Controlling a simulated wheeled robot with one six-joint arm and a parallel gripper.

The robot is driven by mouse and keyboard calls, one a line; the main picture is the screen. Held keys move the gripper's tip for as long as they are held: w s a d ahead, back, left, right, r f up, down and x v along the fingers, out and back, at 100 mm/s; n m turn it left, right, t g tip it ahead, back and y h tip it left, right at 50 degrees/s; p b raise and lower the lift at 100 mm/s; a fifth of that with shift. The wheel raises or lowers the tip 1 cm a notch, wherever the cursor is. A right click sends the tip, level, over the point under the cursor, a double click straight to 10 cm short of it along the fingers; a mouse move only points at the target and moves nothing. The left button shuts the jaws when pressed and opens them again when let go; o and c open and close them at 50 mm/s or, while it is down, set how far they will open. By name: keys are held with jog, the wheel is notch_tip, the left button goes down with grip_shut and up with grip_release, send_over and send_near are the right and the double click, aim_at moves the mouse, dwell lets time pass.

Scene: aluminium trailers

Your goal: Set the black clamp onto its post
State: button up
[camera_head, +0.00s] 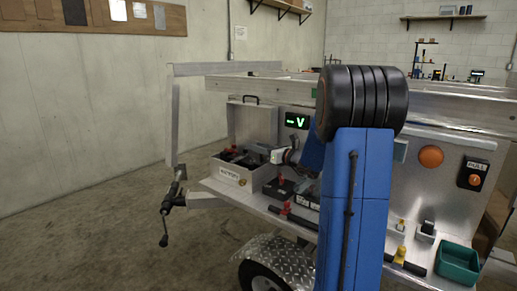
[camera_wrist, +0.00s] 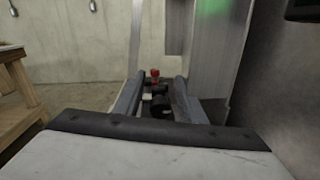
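My gripper (camera_head: 276,156) is at the right side of the open aluminium battery box (camera_head: 233,175), pointing left into it. In the wrist view its two fingers (camera_wrist: 157,92) stand apart, with a dark lump, seemingly the black clamp (camera_wrist: 160,106), in the gap between them. I cannot tell whether the fingers press on it. A red clamp or cap (camera_wrist: 155,75) shows beyond the fingertips; red also shows inside the box in the head view (camera_head: 231,151). The black clamp's post is not clearly visible.
The box's raised lid (camera_head: 252,122) stands behind it. A green-lit display (camera_head: 297,121) is on the panel. A dark battery-like block with a red top (camera_head: 284,186) lies on the shelf right of the box. A green bin (camera_head: 457,263) stands at the right. My blue arm hides the middle.

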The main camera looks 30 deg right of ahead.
jog(key=shift+c, duration=0.3)
grip_shut()
jog(key=shift+f, duration=0.1)
dwell(1.3)
jog(key=shift+o, duration=0.3)
grip_release()
jog(key=v, duration=1.7)
jog(key=shift+s+d, duration=0.1)
jog(key=shift+s, duration=0.05)
jog(key=shift+c, duration=0.3)
